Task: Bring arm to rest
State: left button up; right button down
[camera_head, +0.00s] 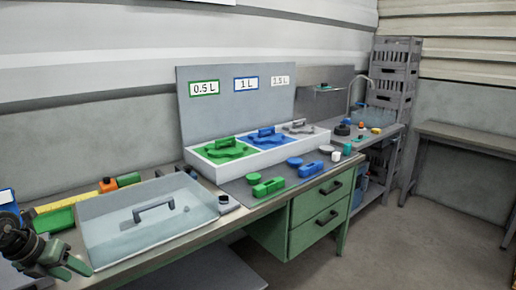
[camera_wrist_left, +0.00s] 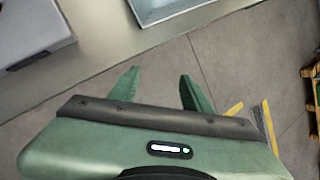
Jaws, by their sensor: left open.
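My left arm comes in at the lower left of the head view, with a dark joint and a green gripper (camera_head: 66,266). In the left wrist view the same gripper (camera_wrist_left: 160,82) has its two green fingers apart with nothing between them. Grey floor and the table's edge show past the fingers. In the head view the gripper is beside the left side of the clear lidded tray with a dark handle (camera_head: 150,238), near the workbench's front edge. I cannot tell whether it touches anything. My right gripper is not in view.
The workbench (camera_head: 290,205) carries a white bin (camera_head: 208,170) with green, blue and grey parts under volume labels. Loose green and blue pieces (camera_head: 268,187) lie on a dark mat. A sink (camera_head: 372,116) and stacked grey crates (camera_head: 392,70) stand behind. Floor (camera_head: 400,245) at right is clear.

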pick_arm(q)
jog(key=w+d+f+n+t+h, duration=0.35)
jog(key=d+f+n+h, duration=0.3)
jog(key=d+f, duration=0.75)
jog(key=s+f+n+t+y, duration=0.25)
jog(key=f+n, duration=0.35)
jog(key=f, duration=0.3)
jog(key=s+f+n+t+y, duration=0.1)
jog(key=s+f+n+y, duration=0.15)
jog(key=f+n, duration=0.5)
jog(key=s+d+f+n+g+y, duration=0.1)
jog(key=s+f+n+g+y, duration=0.4)
jog(key=s+f, duration=1.4)
jog(key=s+d+f+n+g, duration=0.2)
jog(key=s+d+f, duration=0.1)
jog(key=s, duration=0.6)
jog(key=s+d+f+n+g, duration=0.2)
jog(key=s+f, duration=0.1)
jog(key=s, duration=0.7)
jog(key=s+d+f+n+g+h, duration=0.1)
jog(key=s+d+f+n, duration=0.2)
jog(key=s, duration=0.7)
jog(key=shift+s+d+f+g, duration=0.3)
jog(key=shift+f+g, duration=0.1)
jog(key=shift+f, duration=0.2)
jog(key=shift+w, duration=0.15)
